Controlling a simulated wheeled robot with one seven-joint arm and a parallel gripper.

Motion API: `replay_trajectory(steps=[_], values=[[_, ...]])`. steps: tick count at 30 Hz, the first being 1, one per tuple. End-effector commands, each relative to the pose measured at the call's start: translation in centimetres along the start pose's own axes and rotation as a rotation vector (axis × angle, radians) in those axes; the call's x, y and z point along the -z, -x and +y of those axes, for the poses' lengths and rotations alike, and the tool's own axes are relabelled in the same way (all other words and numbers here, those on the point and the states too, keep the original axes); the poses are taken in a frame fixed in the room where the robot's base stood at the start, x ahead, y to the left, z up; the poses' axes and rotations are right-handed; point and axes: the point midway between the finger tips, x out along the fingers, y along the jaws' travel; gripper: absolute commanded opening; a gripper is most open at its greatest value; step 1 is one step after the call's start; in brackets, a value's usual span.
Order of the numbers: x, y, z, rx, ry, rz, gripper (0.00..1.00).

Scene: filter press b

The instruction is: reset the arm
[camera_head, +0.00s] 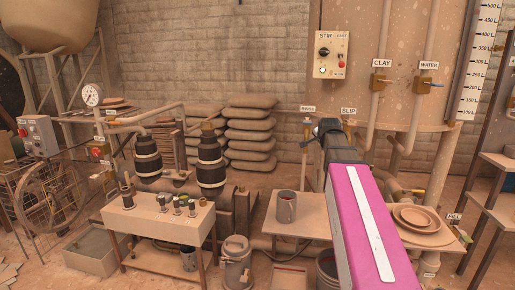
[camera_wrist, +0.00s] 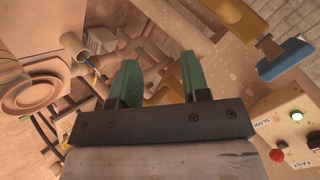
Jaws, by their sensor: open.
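My gripper shows in the wrist view (camera_wrist: 160,78) with its two green fingers apart and nothing between them. In the head view my magenta arm link rises from the bottom right, and the dark gripper end (camera_head: 327,128) is at its top, in front of the slip tank's lower part. The fingers are hard to make out there. The arm hides part of the table and pipes behind it.
A control box (camera_head: 331,54) hangs on the tank (camera_head: 430,100); its buttons (camera_wrist: 277,155) show close at the right in the wrist view. CLAY (camera_head: 380,84) and WATER (camera_head: 427,84) valves are at right. A grey mug (camera_head: 287,207) and stacked plates (camera_head: 417,217) stand on the table (camera_head: 300,228).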

Motion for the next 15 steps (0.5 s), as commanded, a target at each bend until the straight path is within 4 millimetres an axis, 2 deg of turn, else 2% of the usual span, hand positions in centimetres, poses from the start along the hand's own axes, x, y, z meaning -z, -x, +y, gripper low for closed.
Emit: replay_trajectory(steps=[1, 7, 15], values=[[-2.1, -0.7, 1.9, -0.034, 0.045, -0.033, 0.43], [-9.2, -3.2, 8.5, -0.15, 0.241, -0.17, 0.43], [-18.5, -4.3, 17.6, -0.272, 0.503, -0.387, 0.43]])
